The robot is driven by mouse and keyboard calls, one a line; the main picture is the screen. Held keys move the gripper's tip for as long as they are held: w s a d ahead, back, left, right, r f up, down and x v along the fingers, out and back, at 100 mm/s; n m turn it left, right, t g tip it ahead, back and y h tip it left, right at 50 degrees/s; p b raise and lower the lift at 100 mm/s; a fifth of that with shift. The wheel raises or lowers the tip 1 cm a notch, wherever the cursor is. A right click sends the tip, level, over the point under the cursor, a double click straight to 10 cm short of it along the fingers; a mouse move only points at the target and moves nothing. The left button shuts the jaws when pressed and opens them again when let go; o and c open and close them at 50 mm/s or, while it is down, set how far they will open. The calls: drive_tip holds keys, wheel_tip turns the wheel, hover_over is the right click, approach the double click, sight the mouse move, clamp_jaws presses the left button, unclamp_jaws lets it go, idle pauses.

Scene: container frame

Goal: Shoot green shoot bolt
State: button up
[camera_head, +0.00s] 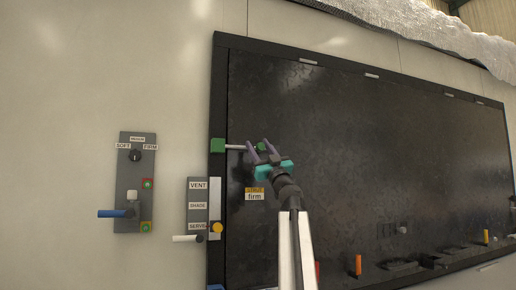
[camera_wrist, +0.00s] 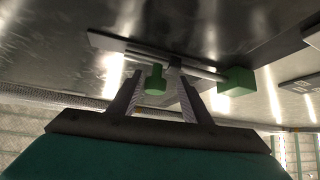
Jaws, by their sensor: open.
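The green shoot bolt has a pale rod (camera_head: 238,148) running across the left edge of the dark panel. A green block (camera_head: 217,146) sits on the black frame at the rod's left end, and a green knob (camera_head: 262,147) is at its right. In the wrist view the knob (camera_wrist: 155,80) appears between the two open fingers (camera_wrist: 158,84), not visibly clamped. The green block (camera_wrist: 236,80) is at right there, beyond the right finger. How deep the knob sits between the fingers is unclear.
A yellow label reading "firm" (camera_head: 254,194) is below the bolt. A control plate (camera_head: 135,170) with dial and blue handle (camera_head: 112,213) is at left. A VENT/SHADE/SERVE plate (camera_head: 197,206) stands by the frame.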

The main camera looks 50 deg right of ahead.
drive_tip(key=b+v, duration=0.3)
drive_tip(key=v, duration=1)
drive_tip(key=shift+s+f, duration=0.15)
drive_tip(key=shift+f, duration=0.1)
drive_tip(key=shift+s, duration=0.1)
idle(0.3)
